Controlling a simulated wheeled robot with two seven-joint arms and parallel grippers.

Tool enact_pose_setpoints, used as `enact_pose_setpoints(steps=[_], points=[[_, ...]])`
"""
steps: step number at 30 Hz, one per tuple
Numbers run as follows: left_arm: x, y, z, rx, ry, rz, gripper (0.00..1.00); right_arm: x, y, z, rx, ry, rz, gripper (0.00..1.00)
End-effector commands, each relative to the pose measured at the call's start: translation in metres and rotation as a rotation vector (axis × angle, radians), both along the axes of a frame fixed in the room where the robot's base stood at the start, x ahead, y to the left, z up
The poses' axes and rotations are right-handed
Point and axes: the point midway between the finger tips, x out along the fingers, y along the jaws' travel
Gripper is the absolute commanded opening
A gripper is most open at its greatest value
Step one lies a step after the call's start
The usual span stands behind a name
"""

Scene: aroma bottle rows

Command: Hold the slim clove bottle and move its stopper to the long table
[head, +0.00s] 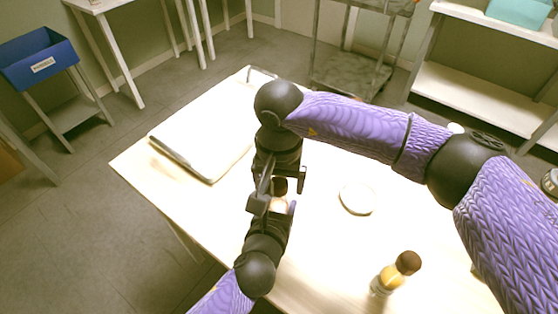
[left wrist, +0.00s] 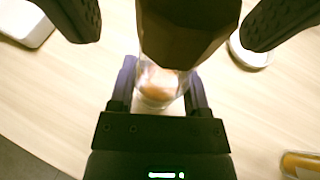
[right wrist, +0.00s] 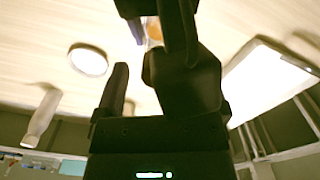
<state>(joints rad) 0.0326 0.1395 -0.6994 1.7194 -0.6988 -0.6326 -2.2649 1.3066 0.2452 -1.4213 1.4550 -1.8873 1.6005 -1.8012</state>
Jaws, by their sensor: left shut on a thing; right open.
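My left gripper (left wrist: 160,95) is shut on a clear bottle (left wrist: 157,86) with amber contents, above the pale table (head: 320,240). A dark brown faceted stopper (left wrist: 185,30) sits over the bottle's top in the left wrist view and hides its neck. In the head view the bottle (head: 280,205) is partly hidden by the grippers. My right gripper (head: 286,178) is open at the stopper, its fingers on either side of it in the left wrist view. I cannot tell whether they touch it. Another amber bottle with a brown stopper (head: 408,262) stands on the table's near right.
A white round dish (head: 357,199) lies right of the grippers. A pale flat tray (head: 205,145) lies at the table's left. A blue bin (head: 42,62) on a stand, a grey cart (head: 350,75) and a white shelf (head: 480,95) stand beyond the table.

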Motion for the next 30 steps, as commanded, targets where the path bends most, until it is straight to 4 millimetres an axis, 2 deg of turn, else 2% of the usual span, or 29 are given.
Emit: enact_pose_setpoints(steps=[8,9,21,30], points=[[0.0000,0.0001,-0.0001,0.000,0.000,0.000,0.00,0.0000,0.0001,-0.0037,0.000,0.000,0.000,0.91],[0.0000,0.0001,-0.0001,0.000,0.000,0.000,0.00,-0.0001,0.0000,-0.0037,0.000,0.000,0.000,0.86],[0.0000,0.0001,-0.0001,0.000,0.000,0.000,0.00,0.0000,0.0000,-0.0033,0.000,0.000,0.000,0.02],[-0.0001,0.0001,-0.0002,0.000,0.001,0.000,0.00,0.0000,0.0001,-0.0026,0.000,0.000,0.000,0.00]])
